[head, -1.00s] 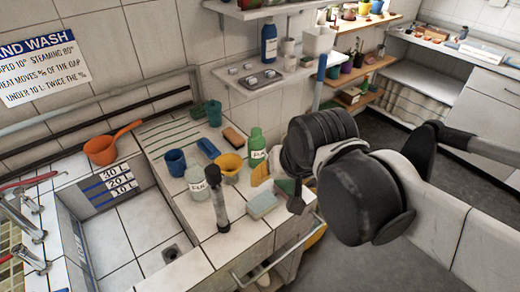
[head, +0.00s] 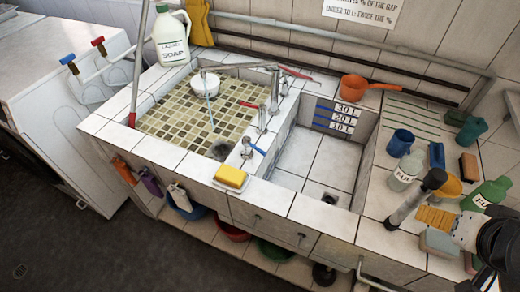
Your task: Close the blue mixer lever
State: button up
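The blue mixer lever (head: 256,149) is on a chrome mixer (head: 246,150) at the front of the ledge between the two basins. It sticks out to the lower right. A red lever (head: 250,105) sits on the mixer body behind it. A thin bluish stream of water (head: 210,108) falls from the long spout (head: 235,67) into the mosaic-tiled left basin (head: 165,115). My gripper (head: 468,232) is at the right edge, over the right counter and far from the lever. Its fingers cannot be made out.
A yellow sponge on a dish (head: 231,177) lies on the front rim near the lever. A white soap jug (head: 171,38) stands at the back left. The right basin (head: 315,150) looks empty.

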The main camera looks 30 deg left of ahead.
aim_at(246, 141)
jog(key=u, duration=1.5)
jog(key=j+u, duration=0.4)
jog(key=i+l, duration=0.05)
jog(key=l, duration=0.05)
